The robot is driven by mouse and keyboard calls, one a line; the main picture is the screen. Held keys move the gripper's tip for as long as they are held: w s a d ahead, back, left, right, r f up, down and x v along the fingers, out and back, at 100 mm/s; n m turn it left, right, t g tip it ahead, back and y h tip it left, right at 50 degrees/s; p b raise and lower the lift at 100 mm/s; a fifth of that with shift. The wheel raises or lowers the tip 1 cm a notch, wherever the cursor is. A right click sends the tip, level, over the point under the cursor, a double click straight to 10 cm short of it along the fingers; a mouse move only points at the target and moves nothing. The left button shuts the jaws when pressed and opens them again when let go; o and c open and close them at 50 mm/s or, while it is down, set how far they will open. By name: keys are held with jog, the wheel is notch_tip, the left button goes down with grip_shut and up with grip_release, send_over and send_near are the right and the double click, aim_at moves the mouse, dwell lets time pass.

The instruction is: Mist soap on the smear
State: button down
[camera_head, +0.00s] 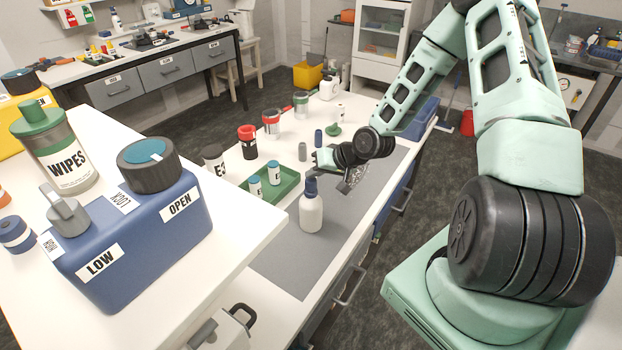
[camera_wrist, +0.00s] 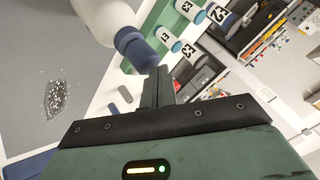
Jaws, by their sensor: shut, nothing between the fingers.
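A white bottle with a dark blue top (camera_head: 311,213) stands upright on the grey mat. It also shows in the wrist view (camera_wrist: 104,22), close in front of my gripper. A dark smear with white specks (camera_wrist: 57,97) lies on the mat to the left in the wrist view; in the head view it is a speckled patch (camera_head: 354,180), partly hidden behind my arm. My gripper (camera_wrist: 159,84) is shut and empty. Its fingertips are close to the bottle's blue top; whether they touch it I cannot tell. The bottle is not between the fingers.
A green tray (camera_head: 283,200) with two small vials sits left of the bottle. Several jars, including a red-and-black one (camera_head: 247,141), stand behind it. The mat (camera_head: 287,266) is clear in front.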

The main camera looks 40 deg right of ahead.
aim_at(315, 181)
jog(key=shift+r+p, duration=0.9)
jog(key=shift+r, duration=0.1)
notch_tip(315, 181, up, 6)
jog(key=p, duration=0.5)
jog(key=shift+s, duration=0.1)
dwell(0.8)
